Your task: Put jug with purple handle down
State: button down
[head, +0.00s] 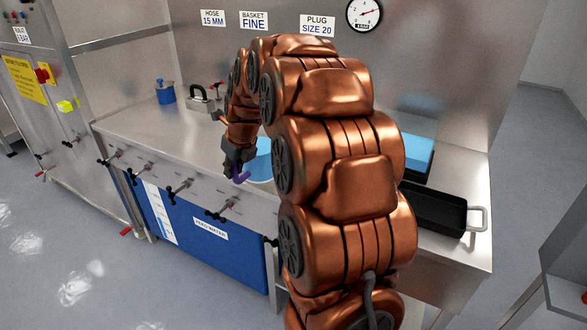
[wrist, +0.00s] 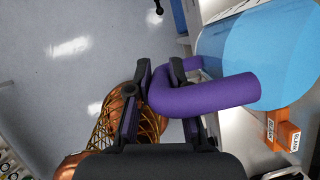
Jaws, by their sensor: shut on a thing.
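The jug is light blue (wrist: 275,45) with a thick purple handle (wrist: 205,95) in the wrist view. My gripper (wrist: 160,75) is shut on the purple handle, with a black finger on either side of it. In the head view my gripper (head: 238,165) is at the front edge of the steel counter, with the purple handle (head: 241,178) at its tip. Part of the jug's blue body (head: 261,162) shows to its right, the rest hidden behind my arm. I cannot tell whether the jug's base touches the counter.
A steel counter (head: 135,122) has black clamp handles (head: 180,188) along its front. Orange blocks (wrist: 283,130) show in the wrist view. The counter's left part is clear.

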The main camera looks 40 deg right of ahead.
jog(key=shift+s+d+f+p, duration=0.15)
jog(key=shift+d+f+p, duration=0.65)
jog(key=shift+d, duration=1.8)
jog(key=shift+s+d+f+p, duration=0.1)
jog(key=shift+d+f+p, duration=0.7)
jog(key=shift+d, duration=1.85)
jog(key=shift+s+d+f+p, duration=0.15)
jog(key=shift+d+f+p, duration=0.65)
jog(key=shift+d, duration=1.8)
jog(key=shift+f, duration=0.15)
jog(key=c, duration=1.1)
grip_release()
jog(key=shift+o, duration=0.2)
jog(key=b+v, duration=0.3)
jog(key=v, duration=0.9)
